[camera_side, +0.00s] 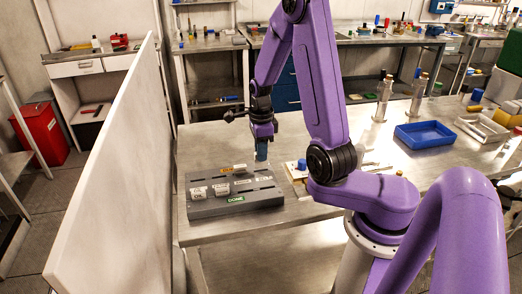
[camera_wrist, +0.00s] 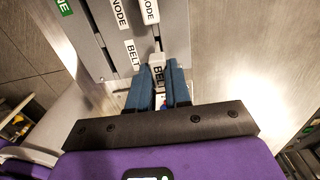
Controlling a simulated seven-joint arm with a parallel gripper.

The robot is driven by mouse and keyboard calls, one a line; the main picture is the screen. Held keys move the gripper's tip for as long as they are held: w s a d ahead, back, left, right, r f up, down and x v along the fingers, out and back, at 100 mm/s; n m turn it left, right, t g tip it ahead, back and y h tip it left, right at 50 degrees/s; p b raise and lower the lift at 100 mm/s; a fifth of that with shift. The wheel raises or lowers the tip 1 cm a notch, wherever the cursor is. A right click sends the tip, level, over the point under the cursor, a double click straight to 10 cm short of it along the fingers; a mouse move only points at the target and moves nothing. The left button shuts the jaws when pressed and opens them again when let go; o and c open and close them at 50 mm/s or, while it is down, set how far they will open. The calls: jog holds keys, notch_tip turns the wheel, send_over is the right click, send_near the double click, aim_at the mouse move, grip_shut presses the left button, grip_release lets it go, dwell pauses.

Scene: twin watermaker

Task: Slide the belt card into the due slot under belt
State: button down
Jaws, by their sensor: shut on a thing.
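My gripper (camera_wrist: 159,82) is shut on the belt card (camera_wrist: 158,77), a white card marked BELT that stands between its blue fingers. The grey slotted board (camera_side: 237,207) lies on the metal table. In the side view my gripper (camera_side: 261,158) points down at the board's far right end. In the wrist view a white BELT label (camera_wrist: 131,53) is on the board, just left of the held card. The card's lower edge is hidden, so I cannot tell whether it is in a slot.
A white plate with a blue knob (camera_side: 301,165) lies right of the board. A blue tray (camera_side: 425,134) and metal bottles (camera_side: 383,98) are farther right. A pale partition (camera_side: 115,170) stands at left.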

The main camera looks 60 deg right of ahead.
jog(key=shift+f, duration=1.9)
dwell(0.5)
jog(key=c, duration=1)
grip_release()
notch_tip(320, 180, up, 18)
jog(key=shift+f, duration=0.25)
jog(key=shift+a, duration=0.1)
